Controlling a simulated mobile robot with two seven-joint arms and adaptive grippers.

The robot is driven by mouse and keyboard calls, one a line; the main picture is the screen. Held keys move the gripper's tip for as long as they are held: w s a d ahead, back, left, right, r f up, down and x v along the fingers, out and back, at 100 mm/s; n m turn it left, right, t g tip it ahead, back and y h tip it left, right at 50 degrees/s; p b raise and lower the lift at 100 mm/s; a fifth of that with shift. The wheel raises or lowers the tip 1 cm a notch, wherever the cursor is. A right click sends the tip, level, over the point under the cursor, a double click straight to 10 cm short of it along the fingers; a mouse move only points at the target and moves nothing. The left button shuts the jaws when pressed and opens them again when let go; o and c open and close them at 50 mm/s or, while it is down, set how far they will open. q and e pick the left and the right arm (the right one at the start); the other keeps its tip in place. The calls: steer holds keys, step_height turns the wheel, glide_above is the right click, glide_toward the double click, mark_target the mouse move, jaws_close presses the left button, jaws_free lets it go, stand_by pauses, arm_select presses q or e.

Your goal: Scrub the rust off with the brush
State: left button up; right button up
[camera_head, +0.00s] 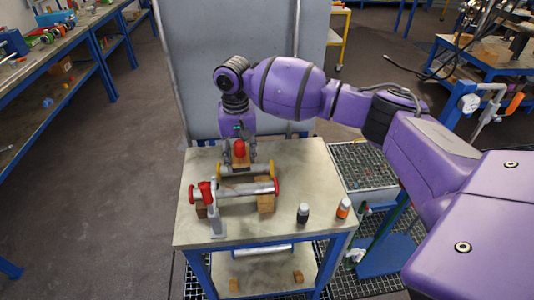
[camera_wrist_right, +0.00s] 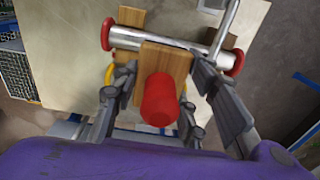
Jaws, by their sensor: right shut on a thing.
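My right gripper (camera_head: 238,160) is shut on the brush, a wooden block (camera_wrist_right: 166,62) with a red knob (camera_wrist_right: 160,100). In the head view the red knob (camera_head: 240,148) shows between the fingers. The brush is over a pipe-like vessel with yellow end flanges (camera_head: 220,171), largely hidden under brush and gripper; I cannot tell if they touch. Nearer the front, a silver vessel (camera_head: 240,189) with red flanges rests on wooden blocks (camera_head: 266,202); it also shows in the wrist view (camera_wrist_right: 170,48). I cannot make out rust. My left gripper is not in view.
The vessels are on a pale worktable (camera_head: 300,170) with a blue frame. A silver upright with a red top (camera_head: 207,193) stands at its front left. A dark bottle (camera_head: 303,213) and an orange-and-dark bottle (camera_head: 343,208) stand at the front right. A grey panel (camera_head: 190,70) rises behind.

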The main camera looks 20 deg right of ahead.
mark_target(242, 186)
steer(key=shift+a+f, duration=0.15)
steer(key=shift+f, duration=0.15)
steer(key=shift+f+b, duration=0.35)
steer(key=shift+f, duration=3.95)
steer(key=shift+f, duration=0.35)
